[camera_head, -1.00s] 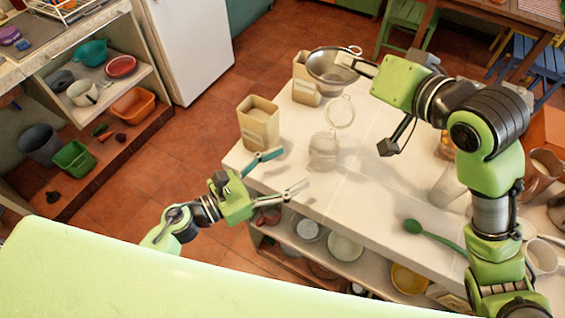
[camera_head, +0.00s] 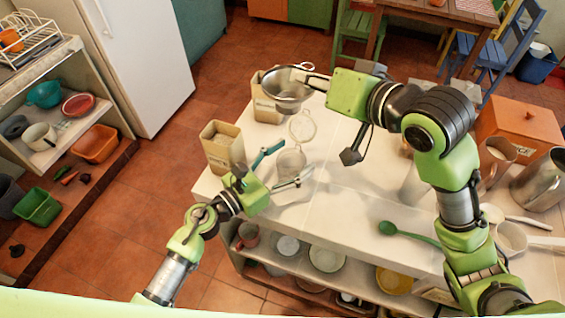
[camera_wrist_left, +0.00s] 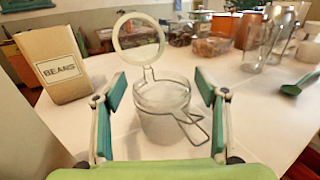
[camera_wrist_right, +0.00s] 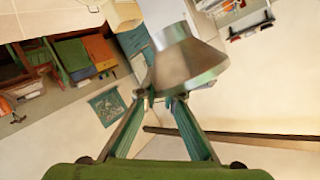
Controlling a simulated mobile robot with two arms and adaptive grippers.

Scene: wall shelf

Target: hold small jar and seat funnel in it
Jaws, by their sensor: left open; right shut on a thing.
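The small jar (camera_head: 290,163) is clear glass with its round lid (camera_head: 302,126) swung up on a wire hinge. It stands upright on the white counter, and it also shows in the left wrist view (camera_wrist_left: 164,112). My left gripper (camera_head: 281,164) is open with its fingers on either side of the jar; in the left wrist view the jar stands between and beyond the fingertips, with gaps at both sides. My right gripper (camera_head: 312,78) is shut on the metal funnel (camera_head: 287,92) and holds it in the air above the counter's far end. The funnel shows in the right wrist view (camera_wrist_right: 185,62).
Another box (camera_head: 264,104) stands behind, below the funnel. A green spoon (camera_head: 388,228) and a clear glass jar (camera_head: 412,188) are to the right. The counter between is clear.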

